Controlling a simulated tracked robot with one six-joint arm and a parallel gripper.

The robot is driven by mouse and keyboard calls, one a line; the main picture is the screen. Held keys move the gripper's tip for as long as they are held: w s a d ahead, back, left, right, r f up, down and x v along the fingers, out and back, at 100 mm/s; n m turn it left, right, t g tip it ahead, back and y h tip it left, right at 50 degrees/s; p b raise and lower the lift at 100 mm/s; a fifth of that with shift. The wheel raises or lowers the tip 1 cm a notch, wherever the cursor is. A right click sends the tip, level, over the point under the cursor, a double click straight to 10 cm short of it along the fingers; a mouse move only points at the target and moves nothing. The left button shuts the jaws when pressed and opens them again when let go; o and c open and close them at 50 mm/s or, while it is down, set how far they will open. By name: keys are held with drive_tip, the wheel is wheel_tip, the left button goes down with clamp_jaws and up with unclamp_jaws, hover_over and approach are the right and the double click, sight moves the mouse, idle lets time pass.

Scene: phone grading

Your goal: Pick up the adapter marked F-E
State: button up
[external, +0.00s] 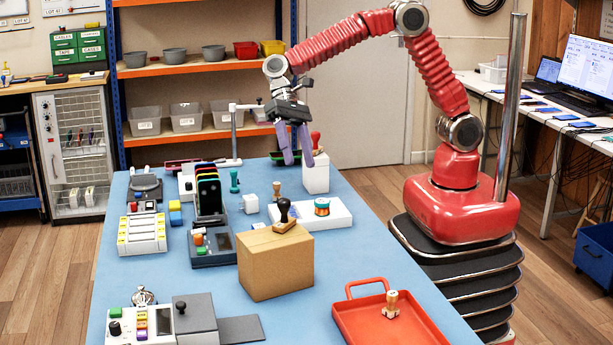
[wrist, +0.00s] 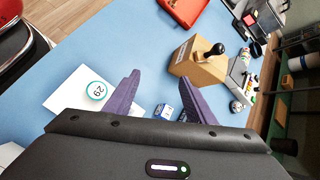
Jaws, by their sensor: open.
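No marking F-E can be read in either view, and I cannot tell which thing is the adapter. My gripper (external: 298,162) is open, with purple fingers pointing down above the far part of the blue table. In the wrist view my gripper (wrist: 159,79) has nothing held between its fingers. A small blue and white block (wrist: 163,111) shows between the finger bases there, partly hidden, its marking too small to read. A small white cube (external: 250,203) stands on the table in the external view, left of and below my gripper; its marking is unreadable.
A cardboard box (external: 268,268) bears a black-handled stamp (external: 284,213). A tall white block (external: 316,178) with a red-handled stamp stands close right of my gripper. A flat white box (external: 338,216) bears a round tin (external: 322,206). A red tray (external: 350,315) lies in front.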

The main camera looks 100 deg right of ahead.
drive_tip(key=w+a+f+m+y, duration=0.1)
drive_tip(key=w+f, duration=0.2)
drive_tip(key=f, duration=0.1)
drive_tip(key=w+a+f+m+y, duration=0.1)
drive_tip(key=w+f+m+y, duration=0.1)
drive_tip(key=w+f, duration=0.2)
drive_tip(key=w+a+f+m+y, duration=0.1)
drive_tip(key=w+f+m, duration=0.1)
drive_tip(key=w+f, duration=0.2)
drive_tip(key=shift+a+g+y, duration=0.35)
drive_tip(key=shift+g+y, duration=0.05)
drive_tip(key=shift+f, duration=1.8)
drive_tip(key=shift+f, duration=0.55)
wheel_tip(320, 180, down, 2)
drive_tip(key=shift+f, duration=0.2)
drive_tip(key=shift+x, duration=1.15)
drive_tip(key=shift+a+f, duration=0.1)
drive_tip(key=shift+a, duration=0.25)
